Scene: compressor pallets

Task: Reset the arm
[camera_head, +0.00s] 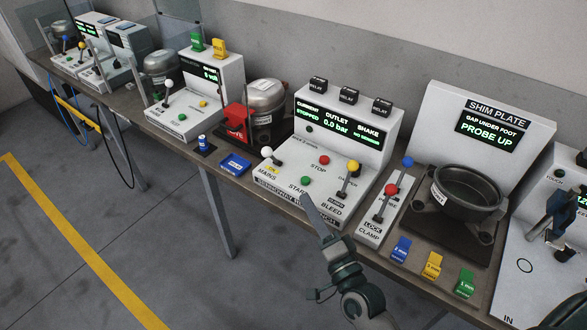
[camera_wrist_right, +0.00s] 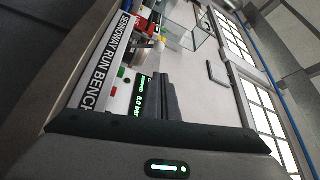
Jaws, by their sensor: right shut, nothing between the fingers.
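My right arm comes in from the bottom of the head view. Its right gripper (camera_head: 307,200) is shut and empty, with the fingertips at the front edge of the run bench panel (camera_head: 262,182), just below the green START button (camera_head: 305,181). I cannot tell whether the tips touch the panel. In the right wrist view the closed dark fingers (camera_wrist_right: 167,98) point at the panel, beside its display reading 0.0 bar (camera_wrist_right: 138,102). The head view display (camera_head: 340,124) reads STOPPED and 0.0 bar. My left gripper is in neither view.
Levers with white (camera_head: 266,152), yellow (camera_head: 353,166) and red (camera_head: 391,189) knobs stand near the gripper. A compressor (camera_head: 264,100) stands left. Floor in front is open.

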